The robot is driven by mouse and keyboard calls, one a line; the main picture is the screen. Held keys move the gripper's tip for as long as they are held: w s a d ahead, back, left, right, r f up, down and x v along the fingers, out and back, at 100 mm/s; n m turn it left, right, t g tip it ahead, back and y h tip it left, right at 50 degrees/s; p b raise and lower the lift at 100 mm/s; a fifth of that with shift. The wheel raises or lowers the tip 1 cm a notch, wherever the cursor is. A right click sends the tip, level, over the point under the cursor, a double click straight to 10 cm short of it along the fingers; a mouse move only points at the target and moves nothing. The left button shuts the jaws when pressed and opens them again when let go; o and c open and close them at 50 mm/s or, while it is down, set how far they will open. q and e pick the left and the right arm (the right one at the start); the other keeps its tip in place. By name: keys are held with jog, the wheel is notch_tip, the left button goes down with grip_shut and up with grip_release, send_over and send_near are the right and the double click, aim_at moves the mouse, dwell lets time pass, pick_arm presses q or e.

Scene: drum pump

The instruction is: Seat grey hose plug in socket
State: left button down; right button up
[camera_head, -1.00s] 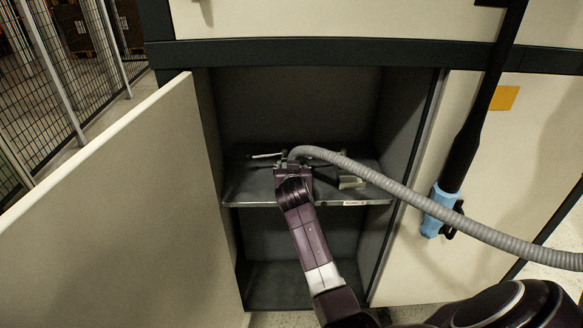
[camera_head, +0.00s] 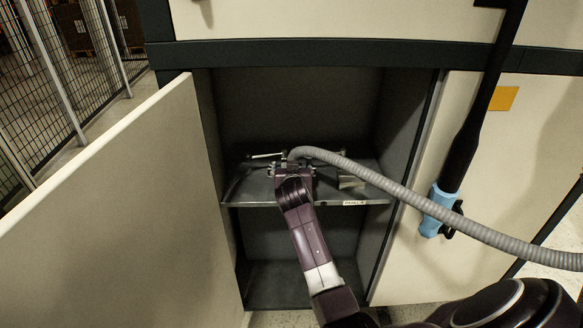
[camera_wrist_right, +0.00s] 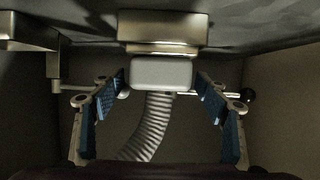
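The grey hose (camera_head: 400,188) runs from the right into the open cabinet and ends over the shelf. In the right wrist view its light-grey plug (camera_wrist_right: 162,72) sits directly against a metal socket block (camera_wrist_right: 165,28), with the ribbed hose trailing from it. How deep the plug sits cannot be told. My right gripper (camera_head: 293,168) is at the hose end over the shelf. In the right wrist view the right gripper (camera_wrist_right: 162,88) has its blue-padded fingers spread on both sides of the plug, with gaps showing. My left gripper is not in view.
The cabinet shelf (camera_head: 340,203) carries a small metal block (camera_head: 351,182) right of my gripper. The cabinet door (camera_head: 120,215) stands open at the left. A black tube with a light-blue part (camera_head: 437,211) stands before the right panel. The lower compartment is empty.

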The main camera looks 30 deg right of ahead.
jog(key=v, duration=1.2)
jog(key=a+f+n+g+y, duration=0.15)
jog(key=a+f, duration=0.25)
jog(key=f, duration=0.6)
jog(key=a+f+n+y, duration=0.2)
jog(key=a+f+n, duration=0.15)
jog(key=f, duration=0.65)
jog(key=s+a+f+n+g+y, duration=0.1)
jog(key=s+a+f, duration=0.1)
jog(key=s+f, duration=0.35)
jog(key=s+a+f+g+y, duration=0.1)
jog(key=s+a+f, duration=0.2)
jog(key=f, duration=0.5)
jog(key=s+a+f+n+g+y, duration=0.1)
jog(key=s+a+f, duration=0.1)
jog(key=s+f, duration=0.35)
jog(key=s+a+f+n+g, duration=0.1)
jog(key=s+a+f+g, duration=0.15)
jog(key=s+f, duration=1.1)
jog(key=s+d+f+g, duration=0.1)
jog(key=s+f, duration=0.3)
jog(key=s, duration=0.8)
jog(key=s+d+f+n+g, duration=0.1)
jog(key=s+f, duration=0.3)
jog(key=s, duration=0.8)
jog(key=shift+d+g+y, duration=0.2)
jog(key=shift+g+y, duration=0.25)
jog(key=shift+g, duration=0.25)
